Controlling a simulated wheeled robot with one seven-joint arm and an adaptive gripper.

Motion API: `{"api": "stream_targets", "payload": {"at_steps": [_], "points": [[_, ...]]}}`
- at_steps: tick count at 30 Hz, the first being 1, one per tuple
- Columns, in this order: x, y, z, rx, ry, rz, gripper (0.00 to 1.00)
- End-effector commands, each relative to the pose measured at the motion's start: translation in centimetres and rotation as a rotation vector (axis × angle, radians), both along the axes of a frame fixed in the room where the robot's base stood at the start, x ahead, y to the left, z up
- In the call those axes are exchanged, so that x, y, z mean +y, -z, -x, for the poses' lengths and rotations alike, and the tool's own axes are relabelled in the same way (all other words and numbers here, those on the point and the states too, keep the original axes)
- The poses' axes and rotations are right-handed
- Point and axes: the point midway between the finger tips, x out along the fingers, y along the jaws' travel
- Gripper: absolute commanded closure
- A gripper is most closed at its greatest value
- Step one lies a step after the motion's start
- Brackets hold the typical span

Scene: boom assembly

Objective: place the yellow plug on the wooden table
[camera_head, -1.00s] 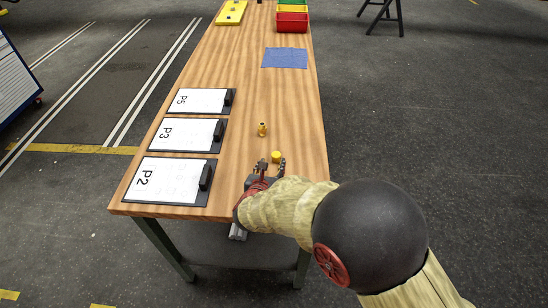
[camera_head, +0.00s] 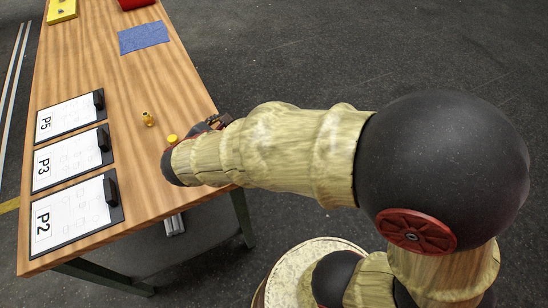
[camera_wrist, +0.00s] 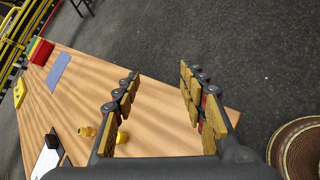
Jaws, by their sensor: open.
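The yellow plug (camera_head: 172,139) stands on the wooden table (camera_head: 140,75), near its right edge in the head view. In the wrist view the plug (camera_wrist: 122,137) shows partly behind the left finger. My gripper (camera_head: 219,121) is right of the plug and apart from it, at the table's right edge; my forearm hides much of it. In the wrist view my gripper (camera_wrist: 160,78) is open, with nothing between its fingers. A brass-coloured fitting (camera_head: 147,119) stands on the table a little beyond the plug; it also shows in the wrist view (camera_wrist: 87,131).
Clipboards marked P5 (camera_head: 70,117), P3 (camera_head: 72,160) and P2 (camera_head: 76,216) lie along the table's left side. A blue mat (camera_head: 143,37), a yellow board (camera_head: 61,10) and a red bin (camera_head: 136,3) are farther back. Dark open floor lies to the right.

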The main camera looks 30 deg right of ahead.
Motion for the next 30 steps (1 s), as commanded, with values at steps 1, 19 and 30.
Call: {"api": "stream_targets", "payload": {"at_steps": [1,19,30], "points": [[-2.7,-1.5,1.9,-0.028,0.135,-0.113,0.58],[-5.0,-8.3,21.5,-0.326,1.323,-1.42,0.58],[-3.9,-9.0,22.2,-0.336,1.385,-1.521,0.58]]}}
